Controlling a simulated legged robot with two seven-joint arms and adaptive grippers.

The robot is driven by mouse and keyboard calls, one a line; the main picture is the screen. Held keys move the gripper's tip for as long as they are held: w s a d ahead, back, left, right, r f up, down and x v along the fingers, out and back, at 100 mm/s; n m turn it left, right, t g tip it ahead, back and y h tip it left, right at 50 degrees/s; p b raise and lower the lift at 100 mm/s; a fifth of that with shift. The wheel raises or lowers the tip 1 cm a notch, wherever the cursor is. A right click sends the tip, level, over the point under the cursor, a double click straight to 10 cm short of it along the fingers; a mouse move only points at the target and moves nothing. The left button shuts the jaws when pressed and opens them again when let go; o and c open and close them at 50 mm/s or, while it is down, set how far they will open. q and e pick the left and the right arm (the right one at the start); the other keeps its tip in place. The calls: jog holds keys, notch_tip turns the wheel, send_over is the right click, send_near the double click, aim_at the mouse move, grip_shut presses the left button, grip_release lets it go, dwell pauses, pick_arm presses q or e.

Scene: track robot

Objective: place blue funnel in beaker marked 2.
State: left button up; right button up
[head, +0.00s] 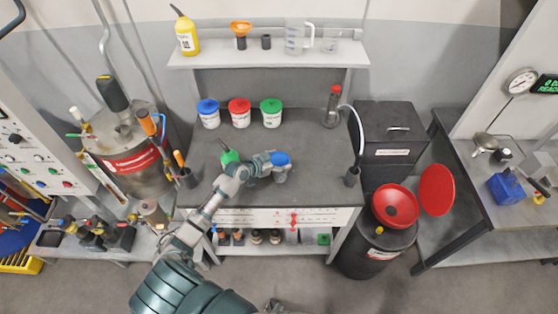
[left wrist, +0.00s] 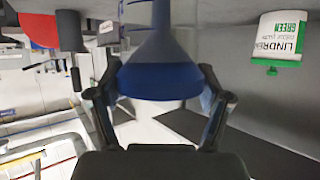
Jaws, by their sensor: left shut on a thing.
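The blue funnel (head: 281,158) is held by my left gripper (head: 267,163) over the middle of the dark bench. In the left wrist view, the funnel (left wrist: 158,80) sits between the two fingers of the left gripper (left wrist: 160,95), its cone pointing away from the rim. A clear beaker (head: 280,176) stands right under the funnel, and its glass (left wrist: 155,14) surrounds the narrow part of the funnel in the left wrist view. I cannot read a number on the beaker. My right gripper is not in view.
Pots with blue (head: 208,112), red (head: 239,112) and green (head: 271,112) lids line the bench's back. A flask with a red top (head: 332,106) and curved tube (head: 355,135) stand right. The front bench surface is clear.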

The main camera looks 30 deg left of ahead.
pick_arm(q)
jog(key=shift+d, duration=0.1)
jog(key=o, duration=0.9)
jog(key=shift+d, duration=0.1)
jog(key=shift+o, duration=0.4)
jog(key=shift+s+a+r, duration=0.1)
jog(key=shift+s+a, duration=0.05)
jog(key=shift+a, duration=0.05)
jog(key=v, duration=1.1)
jog(key=shift+s+r+b, duration=0.25)
jog(key=shift+b, duration=0.1)
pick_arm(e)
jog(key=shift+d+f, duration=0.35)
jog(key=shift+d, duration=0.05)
